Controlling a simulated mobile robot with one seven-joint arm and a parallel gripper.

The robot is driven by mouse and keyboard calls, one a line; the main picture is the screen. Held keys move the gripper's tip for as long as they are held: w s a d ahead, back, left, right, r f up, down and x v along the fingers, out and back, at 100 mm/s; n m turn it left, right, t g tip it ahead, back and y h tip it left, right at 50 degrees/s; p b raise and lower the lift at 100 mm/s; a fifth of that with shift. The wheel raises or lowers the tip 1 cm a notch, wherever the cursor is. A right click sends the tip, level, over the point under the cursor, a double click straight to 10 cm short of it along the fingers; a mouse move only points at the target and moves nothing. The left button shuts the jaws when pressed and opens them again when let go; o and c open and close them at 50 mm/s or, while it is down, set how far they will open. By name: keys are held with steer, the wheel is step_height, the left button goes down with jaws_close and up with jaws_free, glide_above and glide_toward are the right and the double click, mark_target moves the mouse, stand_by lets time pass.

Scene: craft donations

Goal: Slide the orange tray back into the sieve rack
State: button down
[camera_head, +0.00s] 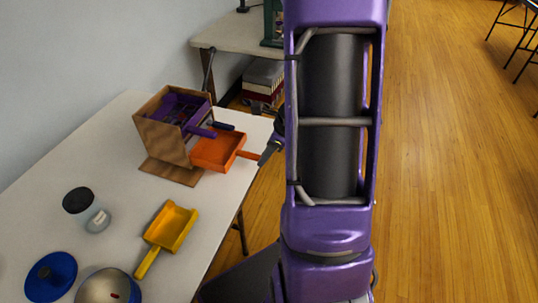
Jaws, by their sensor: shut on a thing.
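The orange tray (217,151) is at the right side of the wooden sieve rack (163,135), with its far part close to the rack's opening. I cannot tell whether its edge is inside the rack. Its handle (250,155) points right, to my gripper (266,154), which is shut on the handle's end; the fingertips are small and partly unclear. The rack holds purple trays (178,106), with a purple handle (202,132) sticking out above the orange tray. A dark handle shows behind it.
A yellow scoop-like tray (172,226) lies on the white table (122,214) in front of the rack. My purple arm covers the picture's middle.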

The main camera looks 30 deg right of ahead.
mark_target(243, 152)
steer(key=shift+w+a, duration=0.75)
steer(key=shift+w, duration=0.2)
steer(key=shift+p, duration=0.3)
steer(key=shift+w+a+p, duration=0.25)
steer(key=shift+w+a, duration=0.3)
steer(key=shift+w, duration=0.15)
steer(key=shift+w+a+p, duration=0.2)
steer(key=shift+w+a, duration=0.3)
steer(key=shift+w, duration=0.2)
steer(key=shift+w+a+p, duration=0.35)
steer(key=shift+w+a, duration=0.35)
steer(key=shift+w, duration=0.15)
steer(key=shift+w+a+p, duration=0.35)
steer(key=shift+w+a, duration=0.3)
steer(key=shift+w, duration=0.2)
steer(key=shift+w+a, duration=0.15)
steer(key=shift+w+f, duration=0.1)
steer(key=shift+f, duration=0.05)
